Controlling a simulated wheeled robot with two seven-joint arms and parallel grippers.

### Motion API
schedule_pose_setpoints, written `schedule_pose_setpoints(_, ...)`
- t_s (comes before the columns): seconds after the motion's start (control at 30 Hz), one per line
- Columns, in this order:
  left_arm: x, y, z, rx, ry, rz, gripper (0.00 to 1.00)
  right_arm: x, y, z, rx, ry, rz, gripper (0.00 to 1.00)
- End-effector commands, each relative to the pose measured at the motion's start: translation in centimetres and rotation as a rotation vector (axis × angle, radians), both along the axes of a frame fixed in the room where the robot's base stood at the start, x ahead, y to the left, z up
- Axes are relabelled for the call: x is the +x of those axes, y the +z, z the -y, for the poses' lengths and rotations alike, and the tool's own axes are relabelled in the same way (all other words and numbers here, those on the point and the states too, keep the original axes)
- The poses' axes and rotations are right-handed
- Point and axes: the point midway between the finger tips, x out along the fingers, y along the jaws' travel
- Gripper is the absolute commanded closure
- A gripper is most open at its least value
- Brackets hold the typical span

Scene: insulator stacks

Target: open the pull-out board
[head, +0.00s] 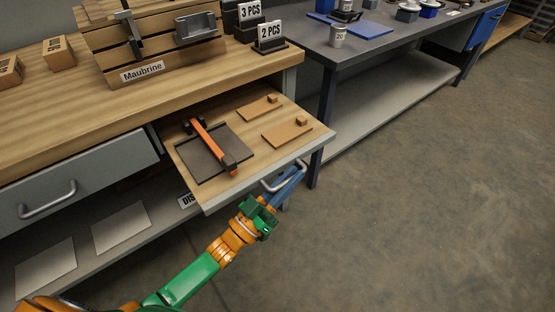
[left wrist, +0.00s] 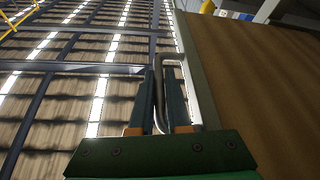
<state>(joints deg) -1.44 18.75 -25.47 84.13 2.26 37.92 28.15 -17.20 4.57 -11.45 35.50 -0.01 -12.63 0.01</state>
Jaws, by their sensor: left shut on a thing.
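The pull-out board (head: 258,162) is a light wooden board with a grey front edge, standing well out from under the workbench top in the head view. Its metal bar handle (head: 268,187) is on the front edge, and its loop also shows in the left wrist view (left wrist: 188,85). My left gripper (head: 290,178) comes from below in front of the board, with its blue fingers at the handle. In the left wrist view the fingers (left wrist: 160,88) are on either side of one handle bar, shut on it. My right gripper is in neither view.
On the board lie a dark tray (head: 205,170) with an orange-handled tool (head: 210,143) and two wooden pieces with knobs (head: 287,132). A closed grey drawer (head: 85,175) is at left. A grey table (head: 390,45) stands behind at right. The floor (head: 420,210) at right is clear.

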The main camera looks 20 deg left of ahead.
Motion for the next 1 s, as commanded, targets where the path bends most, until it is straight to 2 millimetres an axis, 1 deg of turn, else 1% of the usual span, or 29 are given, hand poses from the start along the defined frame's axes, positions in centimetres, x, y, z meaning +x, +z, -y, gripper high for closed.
schedule_pose_setpoints(0.03, -0.7, 0.3, 0.9, -0.005, -0.001, -0.003, 1.0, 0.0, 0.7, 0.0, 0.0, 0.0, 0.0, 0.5)
schedule_pose_setpoints(0.2, -2.8, 0.2, 3.6, -0.005, -0.001, -0.001, 1.0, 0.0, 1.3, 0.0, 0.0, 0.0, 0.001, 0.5)
schedule_pose_setpoints(0.4, -4.5, 0.1, 5.7, -0.003, 0.0, -0.001, 1.0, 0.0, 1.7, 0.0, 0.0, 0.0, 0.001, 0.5)
schedule_pose_setpoints(0.63, -5.3, 0.0, 6.8, -0.001, 0.0, 0.001, 1.0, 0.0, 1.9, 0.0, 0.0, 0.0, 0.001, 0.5)
schedule_pose_setpoints(1.0, -5.5, 0.0, 7.0, 0.0, -0.001, 0.001, 1.0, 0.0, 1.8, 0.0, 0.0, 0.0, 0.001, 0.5)
